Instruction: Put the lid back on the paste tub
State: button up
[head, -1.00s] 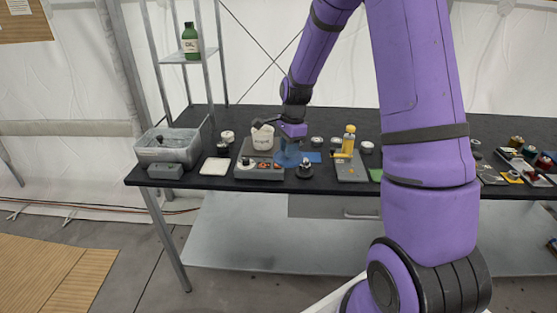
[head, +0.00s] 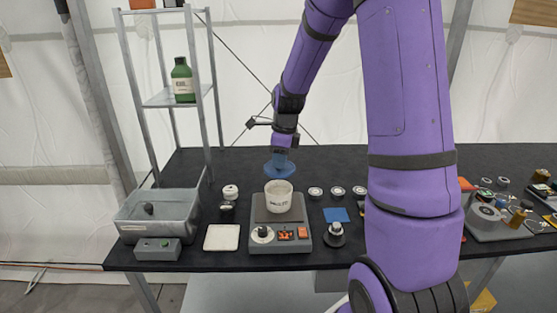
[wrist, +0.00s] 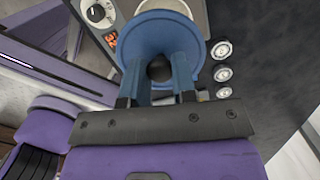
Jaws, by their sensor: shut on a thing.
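The paste tub (head: 279,201) is an open white cup with dark lettering, standing upright on the plate of a grey scale (head: 265,246). My gripper (head: 282,156) is shut on the knob of a blue round lid (head: 280,170), which it holds above and slightly behind the tub's mouth in the head view. In the wrist view the lid (wrist: 150,30) is a wide blue disc with a dark knob between the blue fingers of my gripper (wrist: 160,76). Part of the tub (wrist: 192,12) shows past the lid's edge; the lid hides the rest there.
Small round jars (head: 337,191) stand right of the tub. A blue square (head: 336,215) and a dark-based knobbed item (head: 334,236) lie right of the scale. Left are a white tile (head: 222,238), a grey bin (head: 158,216) and a shelf with a green bottle (head: 182,80).

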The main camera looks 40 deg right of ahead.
jog(key=shift+w+f, duration=0.25)
jog(key=shift+f, duration=2.9)
jog(key=shift+f, duration=0.2)
dwell(0.3)
jog(key=o, duration=1.4)
jog(key=shift+o, duration=0.2)
jog(key=shift+r, duration=3.55)
grip_shut()
